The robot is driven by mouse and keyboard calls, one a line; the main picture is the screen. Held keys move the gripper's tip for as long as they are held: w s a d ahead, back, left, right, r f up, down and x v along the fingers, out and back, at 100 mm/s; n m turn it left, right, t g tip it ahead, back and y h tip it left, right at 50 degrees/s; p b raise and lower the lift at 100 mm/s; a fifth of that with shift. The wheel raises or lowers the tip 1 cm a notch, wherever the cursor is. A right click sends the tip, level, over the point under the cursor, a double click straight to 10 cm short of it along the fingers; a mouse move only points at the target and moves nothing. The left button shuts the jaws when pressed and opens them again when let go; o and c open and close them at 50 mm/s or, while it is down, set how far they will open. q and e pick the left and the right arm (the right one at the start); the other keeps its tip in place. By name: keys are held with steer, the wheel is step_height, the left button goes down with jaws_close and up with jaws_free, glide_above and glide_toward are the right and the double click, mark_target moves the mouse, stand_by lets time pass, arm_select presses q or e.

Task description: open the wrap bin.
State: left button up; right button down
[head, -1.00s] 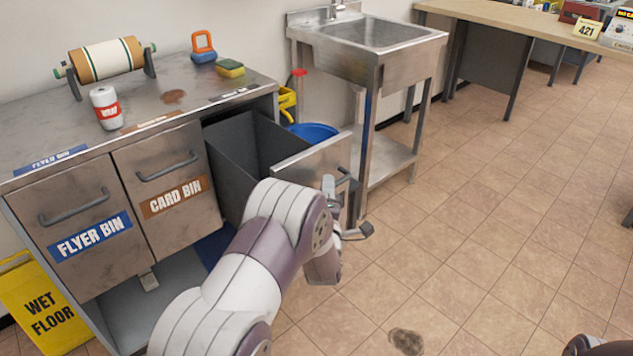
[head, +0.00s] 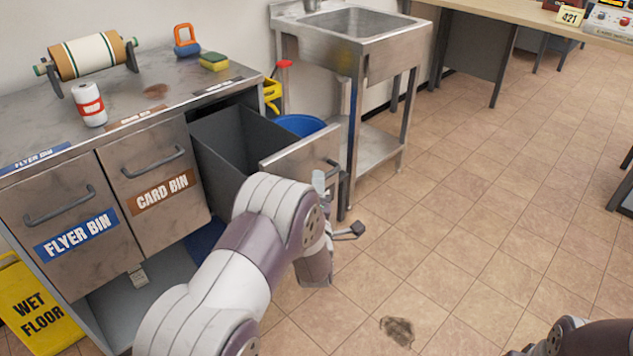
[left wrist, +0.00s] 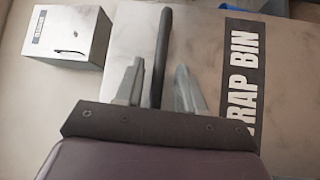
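The wrap bin (head: 288,158) is a grey drawer at the right end of the metal cabinet. It is pulled out well past the closed bins, and its dark empty-looking inside shows. My left gripper (head: 334,203) is at its front panel, partly hidden behind my arm. In the left wrist view the bin's dark handle (left wrist: 162,45) lies between the two spread fingers of my left gripper (left wrist: 160,67), nearer the left finger. I cannot tell whether they touch. The dark WRAP BIN label (left wrist: 243,75) is beside it. My right gripper is out of view.
The card bin (head: 150,160) and flyer bin (head: 70,250) are closed. A sink stand (head: 375,60) and blue bucket (head: 300,125) are beyond the drawer. A yellow wet floor sign (head: 35,305) stands at lower left. The tiled floor at right is mostly clear.

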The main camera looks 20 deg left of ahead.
arm_select(q)
steer(key=p+v, duration=0.1)
steer(key=v, duration=1)
steer(key=shift+r, duration=0.15)
